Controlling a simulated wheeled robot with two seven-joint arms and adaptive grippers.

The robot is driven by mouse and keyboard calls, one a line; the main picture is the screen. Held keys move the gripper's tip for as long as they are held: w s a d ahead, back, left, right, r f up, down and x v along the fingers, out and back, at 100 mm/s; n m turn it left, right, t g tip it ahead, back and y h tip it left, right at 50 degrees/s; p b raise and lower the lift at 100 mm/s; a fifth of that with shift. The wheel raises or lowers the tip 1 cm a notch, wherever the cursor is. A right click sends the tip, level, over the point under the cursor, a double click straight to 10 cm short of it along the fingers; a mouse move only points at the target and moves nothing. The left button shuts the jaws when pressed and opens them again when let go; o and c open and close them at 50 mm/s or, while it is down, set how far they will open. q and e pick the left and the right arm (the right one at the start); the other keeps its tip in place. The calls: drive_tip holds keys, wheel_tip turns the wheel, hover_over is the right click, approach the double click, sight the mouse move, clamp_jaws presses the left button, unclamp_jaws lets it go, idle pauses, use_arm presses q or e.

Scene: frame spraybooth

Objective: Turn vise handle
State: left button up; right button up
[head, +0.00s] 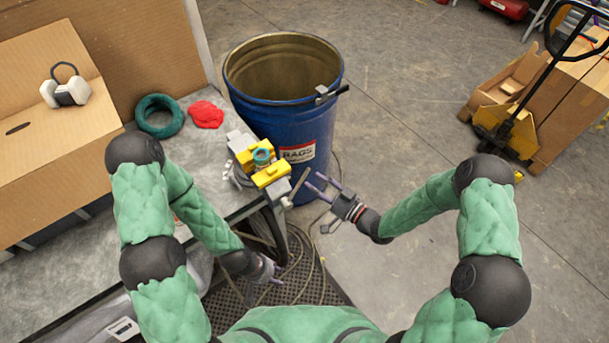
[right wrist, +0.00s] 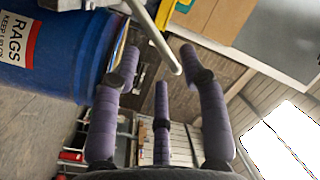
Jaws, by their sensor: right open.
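The vise (head: 244,144) with yellow jaw pads sits at the bench's right corner, with a small teal-rimmed round part (head: 262,156) between the pads. Its grey handle bar (head: 298,187) slants at the vise's front end. My right gripper (head: 318,185) is open just right of the handle, fingers pointing toward it. In the right wrist view the pale handle bar (right wrist: 152,38) comes down from the top and ends between the spread purple fingers (right wrist: 160,60); I cannot tell whether they touch. My left gripper (head: 274,274) hangs low beside the bench; its opening is unclear.
A blue rag drum (head: 290,120) stands right behind the vise. The bench (head: 200,150) holds a teal coil (head: 159,115), a red cloth (head: 206,114) and a cardboard box (head: 50,130). A hose (head: 318,240) lies on the floor. A yellow pallet jack (head: 505,130) stands far right.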

sight(304, 177)
drive_tip(key=shift+x, duration=2.6)
clamp_jaws()
